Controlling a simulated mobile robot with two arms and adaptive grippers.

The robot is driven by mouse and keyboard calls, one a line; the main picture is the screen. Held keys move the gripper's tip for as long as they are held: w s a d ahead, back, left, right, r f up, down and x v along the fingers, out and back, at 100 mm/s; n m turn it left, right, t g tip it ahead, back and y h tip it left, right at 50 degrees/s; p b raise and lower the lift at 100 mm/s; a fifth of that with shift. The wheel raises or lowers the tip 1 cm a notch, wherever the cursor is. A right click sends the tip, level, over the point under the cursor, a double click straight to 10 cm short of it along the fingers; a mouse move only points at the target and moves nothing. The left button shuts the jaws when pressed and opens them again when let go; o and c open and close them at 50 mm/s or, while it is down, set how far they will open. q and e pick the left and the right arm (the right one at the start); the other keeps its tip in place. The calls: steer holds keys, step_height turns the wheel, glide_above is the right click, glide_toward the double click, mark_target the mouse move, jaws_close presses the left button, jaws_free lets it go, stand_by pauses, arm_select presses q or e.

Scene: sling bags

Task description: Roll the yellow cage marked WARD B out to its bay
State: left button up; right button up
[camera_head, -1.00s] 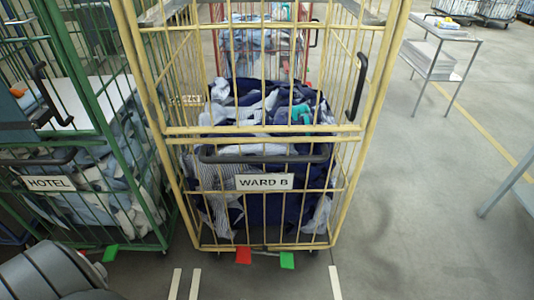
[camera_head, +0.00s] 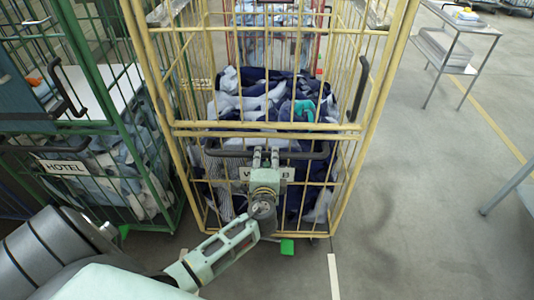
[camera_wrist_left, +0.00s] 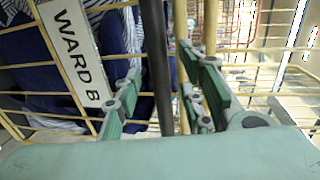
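The yellow cage (camera_head: 180,130) stands upright in front of me, filled with navy, white and striped laundry (camera_head: 270,95). Its WARD B label is partly hidden behind my left gripper in the head view and reads clearly in the left wrist view (camera_wrist_left: 76,50). A black horizontal handle (camera_head: 225,154) crosses the cage front above the label. My left gripper (camera_head: 265,153) is at the handle's middle, fingers apart. In the left wrist view the handle (camera_wrist_left: 155,60) runs between the open fingers (camera_wrist_left: 163,88), with no clear grip on it. My right gripper is out of view.
A green cage (camera_head: 110,120) marked HOTEL stands close on the left. A green pedal (camera_head: 287,247) shows at the yellow cage's base. A white floor line (camera_head: 334,275) lies in front. A grey trolley (camera_head: 445,55) stands right; the floor between is clear.

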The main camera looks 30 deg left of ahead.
mark_target(267, 155)
arm_select(q)
steer(key=shift+x, duration=1.55)
jaws_close()
steer(key=shift+f, duration=0.1)
